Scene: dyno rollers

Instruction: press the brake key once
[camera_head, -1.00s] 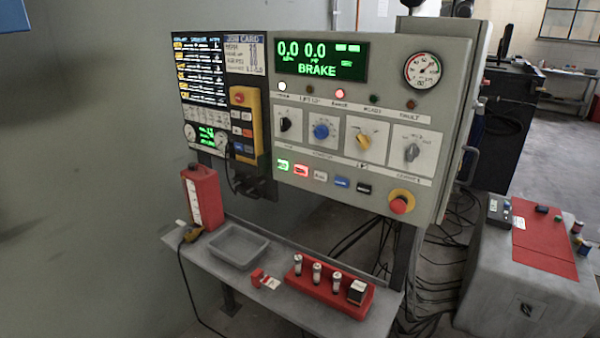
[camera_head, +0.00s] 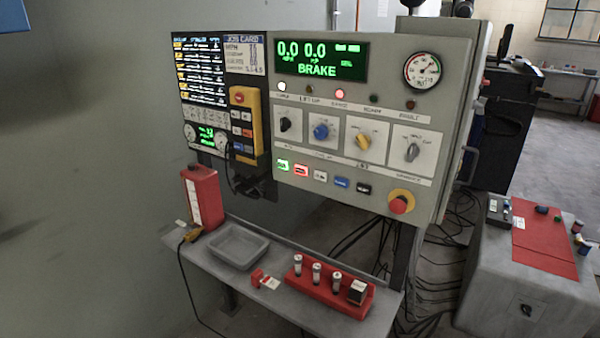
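The grey control panel (camera_head: 300,187) faces me, with a row of small keys along its lower part. From left to right they are a lit green key (camera_head: 283,165), a lit red key (camera_head: 301,170), a white key (camera_head: 320,176), a blue key (camera_head: 341,183) and a black key (camera_head: 363,188). Their lettering is too small to read, so I cannot tell which is the brake key. The green display (camera_head: 319,60) reads 0.0, 0.0 and BRAKE. Neither of my grippers is in view.
A red emergency-stop button (camera_head: 401,203) sits right of the keys. Four-position knobs aside, a yellow pendant (camera_head: 246,120) hangs at left. Below are a shelf (camera_head: 290,308), grey tray (camera_head: 239,246) and red holder (camera_head: 330,291). A grey cart (camera_head: 530,295) stands at right.

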